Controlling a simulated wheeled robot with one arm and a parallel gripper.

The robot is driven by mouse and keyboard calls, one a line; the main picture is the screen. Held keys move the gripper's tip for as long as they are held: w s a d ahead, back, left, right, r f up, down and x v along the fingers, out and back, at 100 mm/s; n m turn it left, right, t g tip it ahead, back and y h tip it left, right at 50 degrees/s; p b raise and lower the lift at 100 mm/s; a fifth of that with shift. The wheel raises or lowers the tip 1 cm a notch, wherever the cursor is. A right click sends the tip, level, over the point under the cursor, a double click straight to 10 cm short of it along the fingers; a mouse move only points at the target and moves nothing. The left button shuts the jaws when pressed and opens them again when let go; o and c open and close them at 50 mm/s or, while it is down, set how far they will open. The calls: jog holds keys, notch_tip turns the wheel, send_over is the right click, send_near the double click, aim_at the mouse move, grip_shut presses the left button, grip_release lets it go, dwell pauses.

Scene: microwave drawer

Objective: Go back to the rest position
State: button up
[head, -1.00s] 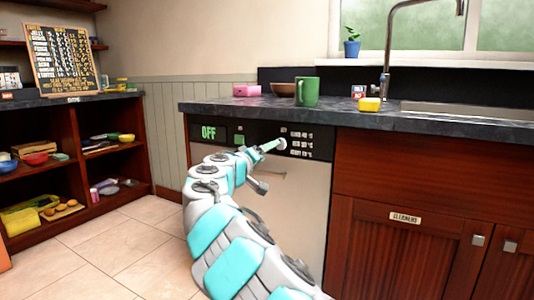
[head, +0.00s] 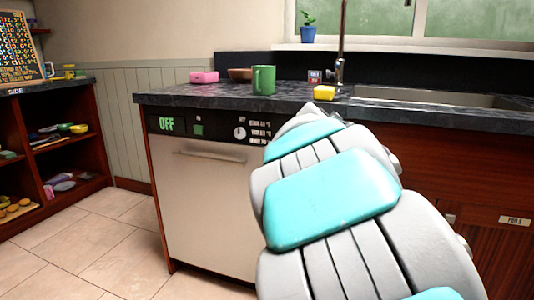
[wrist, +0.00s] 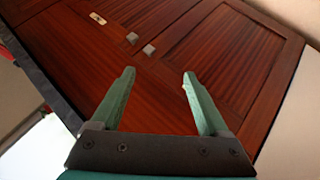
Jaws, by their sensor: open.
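My gripper (wrist: 158,82) is open and empty in the wrist view, with its two green fingers apart. Dark red wooden cabinet doors (wrist: 235,55) lie beyond the fingers. In the head view my arm rises from the bottom right and hides my gripper. The dishwasher-like appliance (head: 205,210) stands left of my arm, shut, with a horizontal handle (head: 210,156) and a panel reading OFF (head: 166,124).
An open shelf (head: 95,150) stands at the left. The tiled floor (head: 110,235) before the appliance is clear.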

jog(key=s+f+g+y+p, duration=0.1)
jog(key=s+f+g+y, duration=0.1)
jog(key=s+f, duration=0.45)
jog(key=s+f+g+y+p, duration=0.1)
jog(key=s+f+y, duration=0.15)
jog(key=s, duration=0.75)
jog(key=s+a+f+n+g+y, duration=0.1)
jog(key=s+a+f+g+y, duration=0.1)
jog(key=s+a, duration=0.3)
jog(key=s+a+f+g+y+p, duration=0.1)
jog(key=s+a+f, duration=0.3)
jog(key=s, duration=0.8)
jog(key=shift+s+a+f+n+g+y, duration=0.4)
jog(key=shift+a+y, duration=0.25)
jog(key=shift+y, duration=0.1)
